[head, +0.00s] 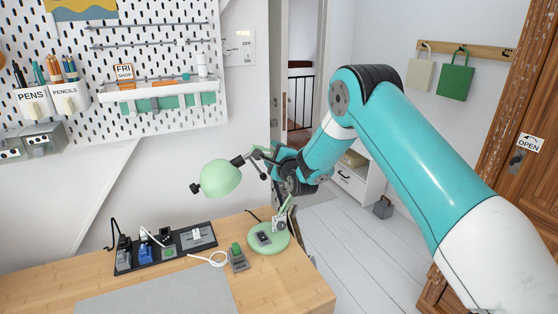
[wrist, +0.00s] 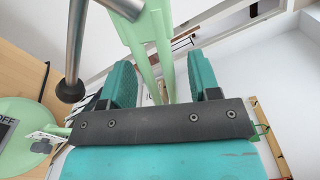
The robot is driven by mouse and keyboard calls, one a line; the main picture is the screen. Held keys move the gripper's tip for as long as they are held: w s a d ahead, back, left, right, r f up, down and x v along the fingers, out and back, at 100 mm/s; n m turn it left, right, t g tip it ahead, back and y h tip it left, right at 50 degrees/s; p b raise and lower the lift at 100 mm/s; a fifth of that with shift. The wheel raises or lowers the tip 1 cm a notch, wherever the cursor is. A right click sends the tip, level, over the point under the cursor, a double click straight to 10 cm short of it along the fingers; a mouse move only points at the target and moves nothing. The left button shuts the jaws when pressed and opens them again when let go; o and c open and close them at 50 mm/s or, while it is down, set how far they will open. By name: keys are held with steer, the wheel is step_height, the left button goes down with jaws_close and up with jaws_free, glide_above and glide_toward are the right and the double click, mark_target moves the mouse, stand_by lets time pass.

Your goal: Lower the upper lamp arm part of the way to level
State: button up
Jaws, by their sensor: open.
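The desk lamp has a pale green shade (head: 220,178) in the head view, hanging over the desk, and a round green base (head: 268,240) at the desk's right end. In the wrist view, a pale green lamp arm (wrist: 150,28) runs between the two teal fingers of my gripper (wrist: 160,80). The fingers stand apart on either side of it; I cannot tell whether either touches it. A grey metal rod with a dark ball end (wrist: 70,90) is left of the fingers. In the head view my wrist hides much of the lamp's arms and joints.
A black tray (head: 175,248) with several plugs and chargers lies left of the lamp base. A small grey block with a green top (head: 238,258) stands beside the base. A pegboard (head: 120,60) is on the wall behind. Open floor lies right of the desk.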

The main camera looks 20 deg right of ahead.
steer(key=s+b, duration=1.1)
steer(key=s, duration=0.6)
steer(key=shift+s+d+b, duration=0.15)
steer(key=shift+d+b, duration=0.1)
steer(key=shift+b, duration=0.1)
steer(key=s+a+r+n+g+y+p, duration=0.1)
steer(key=s+a+n+g+y, duration=0.35)
steer(key=a+n, duration=0.35)
steer(key=s+a+r+n+g+y, duration=0.1)
steer(key=s+a+n+g+y, duration=0.25)
steer(key=s+a+n, duration=0.35)
steer(key=s+n+g+h+p, duration=0.1)
steer(key=s+n+g+h, duration=0.3)
steer(key=s+n+g, duration=0.6)
steer(key=s+n, duration=0.4)
steer(key=s, duration=0.6)
steer(key=shift+s+a, duration=0.2)
steer(key=shift+s, duration=0.2)
